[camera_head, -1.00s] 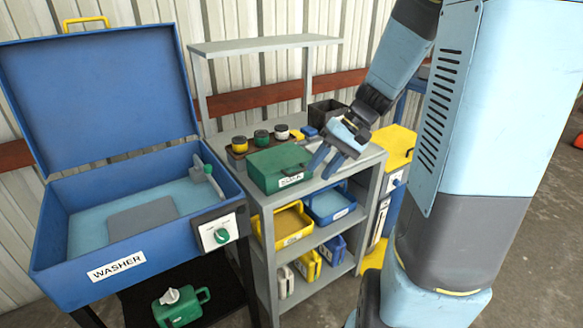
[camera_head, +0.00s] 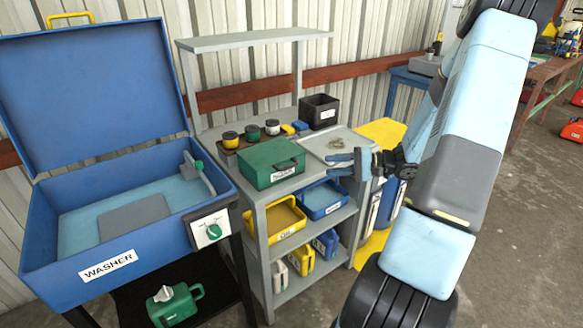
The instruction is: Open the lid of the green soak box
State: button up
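The green soak box (camera_head: 262,160) stands on the top of the grey shelf unit, with its lid down. A small dark handle (camera_head: 287,165) shows at its right front, and a white label is on its front. My gripper (camera_head: 329,165) is to the right of the box, near the front right edge of the shelf top, with its fingers pointing left toward the box. The two fingers are apart with nothing seen between them. A gap lies between the fingertips and the box.
Behind the box is a row of brush jars or pots (camera_head: 252,133). A black bin (camera_head: 319,111) and a grey tray (camera_head: 340,137) with small pieces stand to the right. The open blue washer (camera_head: 75,262) is at left. Yellow (camera_head: 265,235) and blue bins (camera_head: 322,205) sit on the shelf below.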

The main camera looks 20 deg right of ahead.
aim_at(291, 167)
jog(key=x, duration=1.3)
jog(key=shift+w+a+f, duration=0.15)
jog(key=shift+w+a, duration=0.1)
jog(key=shift+c, duration=0.2)
grip_shut()
